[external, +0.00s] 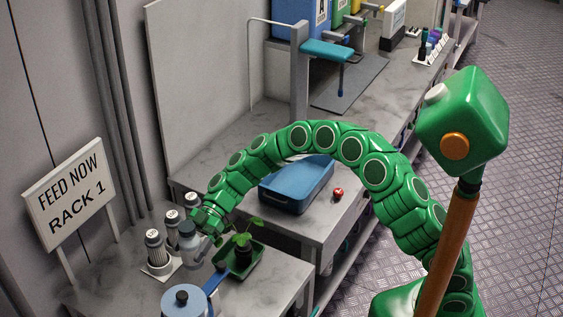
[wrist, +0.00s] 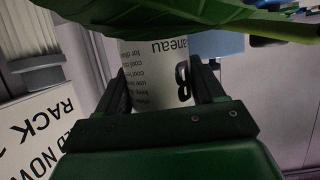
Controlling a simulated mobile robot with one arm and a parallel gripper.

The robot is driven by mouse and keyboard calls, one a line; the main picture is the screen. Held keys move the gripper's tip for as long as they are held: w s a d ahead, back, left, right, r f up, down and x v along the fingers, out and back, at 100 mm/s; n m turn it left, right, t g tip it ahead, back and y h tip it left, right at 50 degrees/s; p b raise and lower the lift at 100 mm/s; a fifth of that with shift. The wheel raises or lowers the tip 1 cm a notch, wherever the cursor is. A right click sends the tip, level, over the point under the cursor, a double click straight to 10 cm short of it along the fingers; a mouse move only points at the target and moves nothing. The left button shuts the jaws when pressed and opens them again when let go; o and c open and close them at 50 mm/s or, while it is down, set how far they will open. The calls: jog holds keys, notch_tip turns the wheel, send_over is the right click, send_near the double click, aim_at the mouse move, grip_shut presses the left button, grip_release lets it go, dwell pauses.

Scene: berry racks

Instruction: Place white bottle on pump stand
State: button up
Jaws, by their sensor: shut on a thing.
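My gripper (external: 205,226) is at the lower left in the external view, over the front bench.
A blue tub (external: 297,187) and a red ball (external: 338,193) lie beyond. A sign (external: 70,195) stands left.

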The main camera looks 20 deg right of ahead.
jog(key=shift+s+a+f, duration=0.25)
jog(key=shift+s+a, duration=0.15)
jog(key=shift+s, duration=0.35)
jog(key=shift+s+f, duration=0.1)
jog(key=shift+f, duration=4.8)
jog(key=shift+f, duration=0.1)
jog(key=o, duration=1.3)
jog(key=v, duration=1.2)
jog(key=shift+a, duration=0.1)
